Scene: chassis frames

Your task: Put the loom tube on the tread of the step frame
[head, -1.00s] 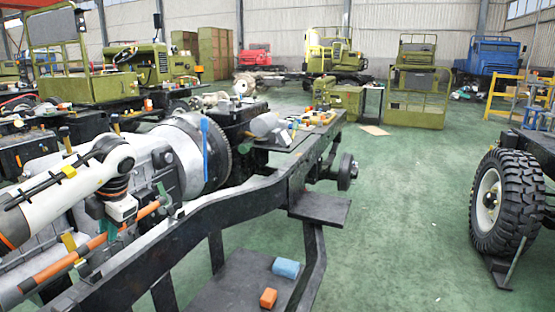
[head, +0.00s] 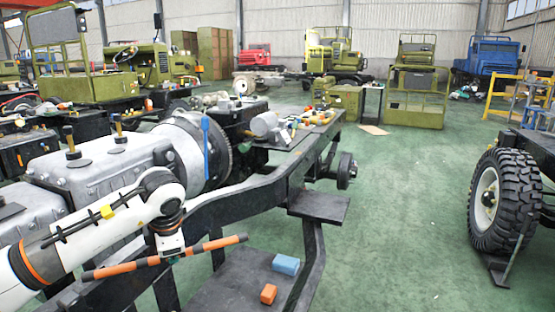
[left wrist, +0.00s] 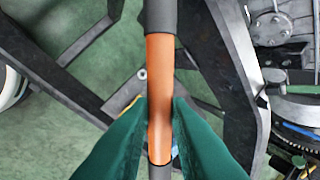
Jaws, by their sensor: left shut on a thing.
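The loom tube (head: 208,245) is a straight orange rod with dark grey bands. My left gripper (head: 172,252) is shut on it near its middle and holds it in the air, roughly level, beside the black chassis rail. In the left wrist view the tube (left wrist: 160,72) runs upright in the picture between the green fingers (left wrist: 160,112). The step frame's dark flat tread (head: 225,290) lies low in the head view, right of and below the tube, with black legs (head: 314,250) rising from it. The right gripper is out of view.
The chassis rail (head: 240,198) runs beside my arm.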

